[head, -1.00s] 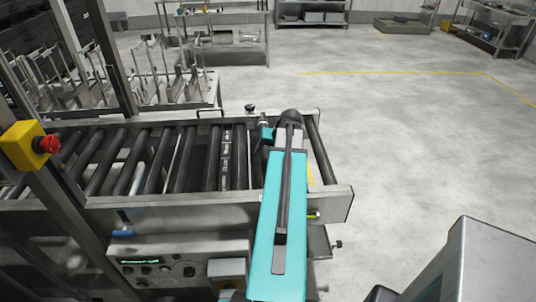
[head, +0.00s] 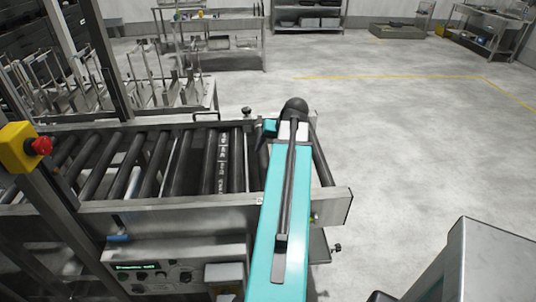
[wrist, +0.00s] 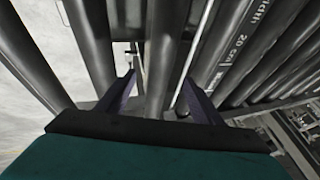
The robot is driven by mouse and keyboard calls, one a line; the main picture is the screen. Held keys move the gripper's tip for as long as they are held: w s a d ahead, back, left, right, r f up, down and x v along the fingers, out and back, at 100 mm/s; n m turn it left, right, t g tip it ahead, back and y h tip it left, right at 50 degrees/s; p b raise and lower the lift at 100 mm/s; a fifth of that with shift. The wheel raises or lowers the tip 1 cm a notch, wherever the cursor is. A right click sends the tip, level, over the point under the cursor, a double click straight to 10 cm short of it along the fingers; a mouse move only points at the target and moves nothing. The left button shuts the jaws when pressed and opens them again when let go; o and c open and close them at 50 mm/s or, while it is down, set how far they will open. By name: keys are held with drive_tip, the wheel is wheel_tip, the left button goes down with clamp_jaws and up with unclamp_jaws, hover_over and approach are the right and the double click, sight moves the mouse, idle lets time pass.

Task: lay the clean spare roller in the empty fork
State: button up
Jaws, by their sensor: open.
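In the wrist view my gripper (wrist: 160,78) is open, its two dark fingers apart on either side of a smooth grey roller (wrist: 166,45). I cannot tell whether they touch it or how far above it they are. I cannot tell whether this is the clean spare roller, and no empty fork can be made out. In the head view my turquoise arm reaches over the right end of the roller conveyor (head: 200,212) and hides most of the gripper and the rollers below it.
A dark roller with pale printing (head: 222,165) lies left of my arm; its lettering shows in the wrist view (wrist: 232,50). A yellow box with a red button (head: 40,146) stands at left. A control panel (head: 155,268) is below the conveyor. The floor at right is open.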

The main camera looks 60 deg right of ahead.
drive_tip(key=b+v, duration=0.1)
drive_tip(key=v, duration=0.6)
idle(0.5)
drive_tip(key=shift+s, duration=0.15)
